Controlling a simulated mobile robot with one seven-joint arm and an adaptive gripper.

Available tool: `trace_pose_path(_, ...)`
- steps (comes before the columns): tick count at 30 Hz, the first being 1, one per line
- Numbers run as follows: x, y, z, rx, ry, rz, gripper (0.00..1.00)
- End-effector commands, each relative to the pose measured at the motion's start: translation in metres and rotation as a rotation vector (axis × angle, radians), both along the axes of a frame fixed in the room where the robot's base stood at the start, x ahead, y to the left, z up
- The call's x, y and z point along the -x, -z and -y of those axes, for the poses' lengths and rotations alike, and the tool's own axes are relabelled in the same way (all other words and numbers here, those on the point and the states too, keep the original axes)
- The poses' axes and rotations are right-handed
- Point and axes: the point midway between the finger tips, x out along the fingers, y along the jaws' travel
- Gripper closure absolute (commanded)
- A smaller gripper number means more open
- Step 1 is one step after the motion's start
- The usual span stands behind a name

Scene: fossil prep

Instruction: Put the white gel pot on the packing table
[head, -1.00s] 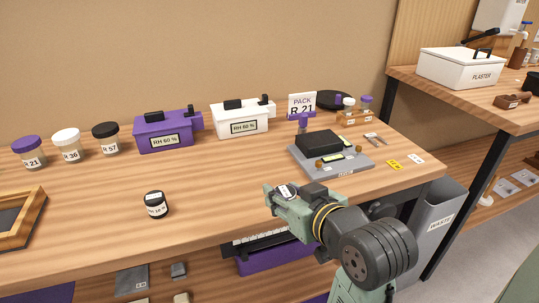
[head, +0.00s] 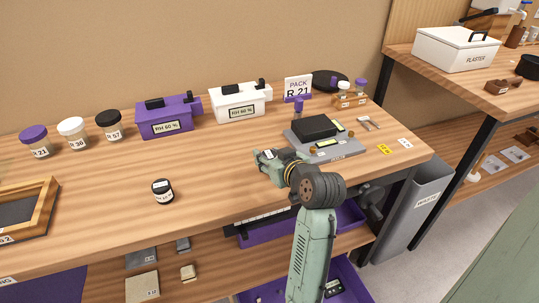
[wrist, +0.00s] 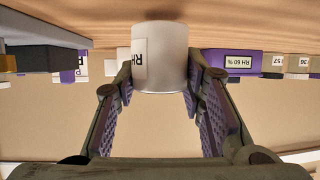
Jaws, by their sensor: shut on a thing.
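My gripper (head: 264,160) is over the wooden table (head: 225,180), in front of the grey scale. In the wrist view, which is upside down, its two fingers (wrist: 160,76) are shut on the white gel pot (wrist: 168,50), a plain white cylinder with a label on its side. The pot is close to the tabletop; I cannot tell whether it touches. In the head view my gripper mostly hides the pot. A sign reading PACK R 21 (head: 298,88) stands at the back of this table.
A small black jar (head: 163,192) stands left of my gripper. A grey scale (head: 320,142) with a black block is close behind it. Purple (head: 168,118) and white (head: 240,104) RH boxes and lidded jars line the back. A waste bin (head: 415,205) stands right.

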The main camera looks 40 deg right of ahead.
Motion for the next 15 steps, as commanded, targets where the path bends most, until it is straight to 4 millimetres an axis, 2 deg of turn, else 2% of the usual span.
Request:
trace_pose_path(14,0.0003,0.0119,-0.0003,0.000,0.000,0.002,0.91)
trace_pose_path(15,0.0003,0.0107,-0.0002,0.000,0.000,0.001,0.61)
